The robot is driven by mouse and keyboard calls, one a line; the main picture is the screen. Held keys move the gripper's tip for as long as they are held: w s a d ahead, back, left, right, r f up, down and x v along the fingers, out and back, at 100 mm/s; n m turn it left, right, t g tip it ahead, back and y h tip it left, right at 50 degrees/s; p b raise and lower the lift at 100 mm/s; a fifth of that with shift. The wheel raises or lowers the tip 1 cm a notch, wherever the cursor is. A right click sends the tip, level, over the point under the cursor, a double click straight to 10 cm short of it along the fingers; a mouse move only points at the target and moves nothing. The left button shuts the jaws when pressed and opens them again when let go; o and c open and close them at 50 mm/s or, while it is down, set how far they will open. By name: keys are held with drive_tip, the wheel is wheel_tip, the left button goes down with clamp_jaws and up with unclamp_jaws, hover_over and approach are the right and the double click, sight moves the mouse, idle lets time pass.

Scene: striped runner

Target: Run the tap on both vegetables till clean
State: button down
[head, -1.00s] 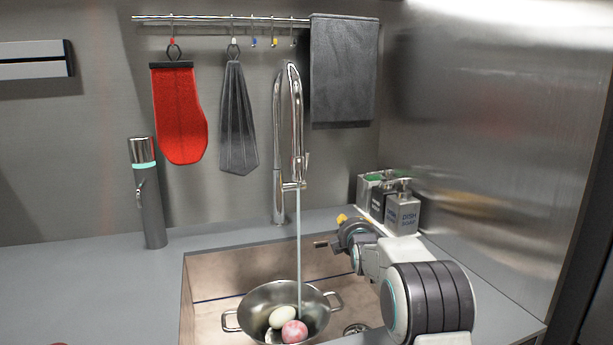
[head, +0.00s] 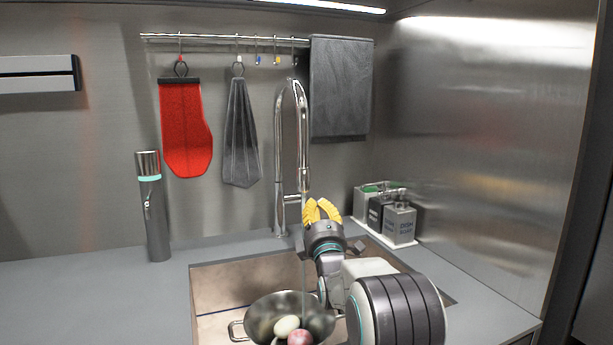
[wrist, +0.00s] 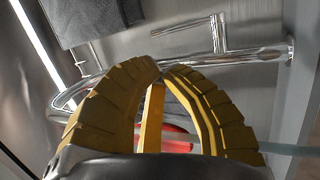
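In the head view, a pale vegetable (head: 286,326) and a pinkish-red vegetable (head: 300,338) lie in a metal colander (head: 262,311) in the sink, cut off by the frame's bottom. The chrome tap (head: 280,150) arches above; a thin water stream (head: 304,275) still shows below my gripper. My gripper (head: 322,204), with yellow ribbed fingers, is raised in front of the tap's lower part, which it partly hides. In the wrist view the gripper's tips (wrist: 160,67) meet with nothing between them, and the tap (wrist: 250,55) lies sideways beyond; contact is not clear.
The sink rim (head: 225,263) surrounds the basin. Soap dispensers (head: 399,222) stand at the right by the metal wall. A grey cylinder (head: 154,215) stands left on clear counter. A red mitt (head: 185,130) and grey cloths hang from the rail behind.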

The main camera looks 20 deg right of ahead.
drive_tip(key=p+x, duration=0.3)
drive_tip(key=x, duration=1)
drive_tip(key=shift+w, duration=0.25)
idle(0.4)
drive_tip(key=shift+w+r+g+y+p, duration=0.15)
drive_tip(key=shift+w+r+g+p, duration=0.3)
drive_tip(key=shift+p, duration=0.8)
drive_tip(key=shift+w+r+g+y+p, duration=0.15)
drive_tip(key=shift+w+r+g+p, duration=0.3)
drive_tip(key=shift+p, duration=0.75)
drive_tip(key=shift+w+f, duration=0.1)
drive_tip(key=shift+f, duration=0.05)
